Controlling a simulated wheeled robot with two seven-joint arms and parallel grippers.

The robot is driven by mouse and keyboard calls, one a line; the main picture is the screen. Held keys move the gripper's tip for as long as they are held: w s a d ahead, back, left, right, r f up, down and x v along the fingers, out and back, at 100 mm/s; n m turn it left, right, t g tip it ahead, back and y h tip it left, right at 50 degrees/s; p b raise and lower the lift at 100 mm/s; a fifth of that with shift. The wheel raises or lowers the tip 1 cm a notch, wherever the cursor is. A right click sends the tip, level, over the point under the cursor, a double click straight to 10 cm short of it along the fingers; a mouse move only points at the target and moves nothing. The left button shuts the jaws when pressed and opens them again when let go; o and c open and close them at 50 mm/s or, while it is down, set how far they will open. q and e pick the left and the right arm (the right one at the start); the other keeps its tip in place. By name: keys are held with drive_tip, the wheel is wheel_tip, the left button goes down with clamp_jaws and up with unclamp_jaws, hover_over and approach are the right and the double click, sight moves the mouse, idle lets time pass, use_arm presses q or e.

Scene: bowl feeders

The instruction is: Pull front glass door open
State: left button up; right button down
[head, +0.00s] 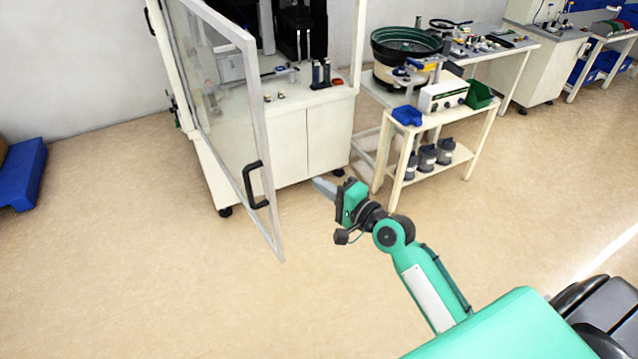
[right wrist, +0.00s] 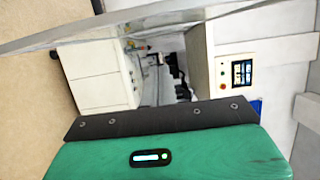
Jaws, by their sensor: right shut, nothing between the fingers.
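The front glass door (head: 222,95) of the white machine cabinet stands partly open in the head view, swung out toward me on its left side. Its black handle (head: 255,185) sits low on the free edge of the frame. My right gripper (head: 325,188) is shut and empty, to the right of the handle and apart from it, in front of the cabinet's lower panels. In the right wrist view, a light frame edge (right wrist: 150,22), likely the door's, crosses the top. The gripper's fingertips are hard to make out there. My left gripper is not in view.
The white cabinet (head: 328,140) stands behind the door. A blue object (head: 22,172) is at the left edge. The floor in front is clear.

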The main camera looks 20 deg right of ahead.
drive_tip(key=w+a+p, duration=0.4)
drive_tip(key=w+a, duration=0.2)
drive_tip(key=shift+w+a, duration=0.35)
drive_tip(key=shift+a, duration=0.1)
